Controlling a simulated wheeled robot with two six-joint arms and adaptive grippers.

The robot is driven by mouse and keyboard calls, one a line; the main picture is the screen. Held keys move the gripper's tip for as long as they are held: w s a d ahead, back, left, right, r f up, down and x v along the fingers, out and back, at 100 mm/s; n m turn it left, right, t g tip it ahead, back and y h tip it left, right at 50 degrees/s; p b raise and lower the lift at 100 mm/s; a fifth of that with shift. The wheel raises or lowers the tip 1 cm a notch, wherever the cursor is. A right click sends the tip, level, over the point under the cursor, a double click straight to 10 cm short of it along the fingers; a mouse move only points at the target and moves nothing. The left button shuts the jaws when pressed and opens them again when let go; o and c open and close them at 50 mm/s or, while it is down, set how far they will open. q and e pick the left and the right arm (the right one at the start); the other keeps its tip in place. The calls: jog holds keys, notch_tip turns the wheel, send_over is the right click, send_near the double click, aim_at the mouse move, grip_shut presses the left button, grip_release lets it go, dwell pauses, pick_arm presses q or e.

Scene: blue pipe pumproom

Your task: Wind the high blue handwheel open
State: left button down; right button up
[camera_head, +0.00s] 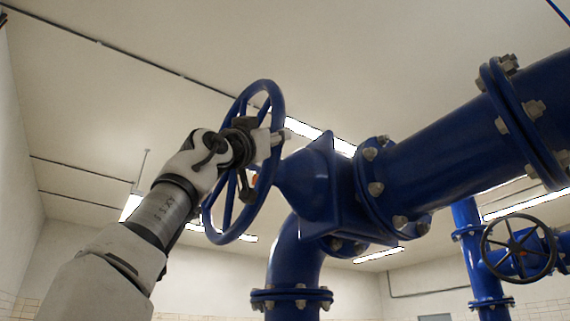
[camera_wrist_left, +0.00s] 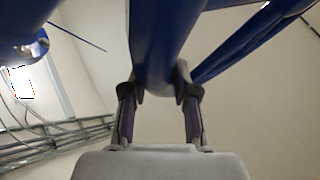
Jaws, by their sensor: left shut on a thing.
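The high blue handwheel (camera_head: 277,101) stands on the left side of a blue valve body (camera_head: 309,180), its rim seen at a slant in the head view. My left gripper (camera_head: 266,143) reaches up from the lower left and is at the wheel, covering part of its spokes and middle. In the left wrist view, my left gripper (camera_wrist_left: 160,95) has one finger on each side of a blue part of the wheel (camera_wrist_left: 158,45) and is shut on it. Which part of the wheel it holds is hard to tell in the head view. My right gripper is in neither view.
A thick blue pipe (camera_head: 440,135) with bolted flanges runs to the upper right. A blue elbow pipe (camera_head: 296,265) goes down below the valve. A dark handwheel (camera_head: 518,247) sits on another blue pipe at the lower right. Open space lies left of the wheel.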

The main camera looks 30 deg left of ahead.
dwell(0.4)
pick_arm(q)
jog(key=c, duration=0.9)
grip_release()
jog(key=shift+o, duration=0.2)
jog(key=shift+s+d+r, duration=0.1)
jog(key=shift+s+d, duration=0.05)
jog(key=shift+s, duration=0.2)
jog(key=shift+w, duration=0.15)
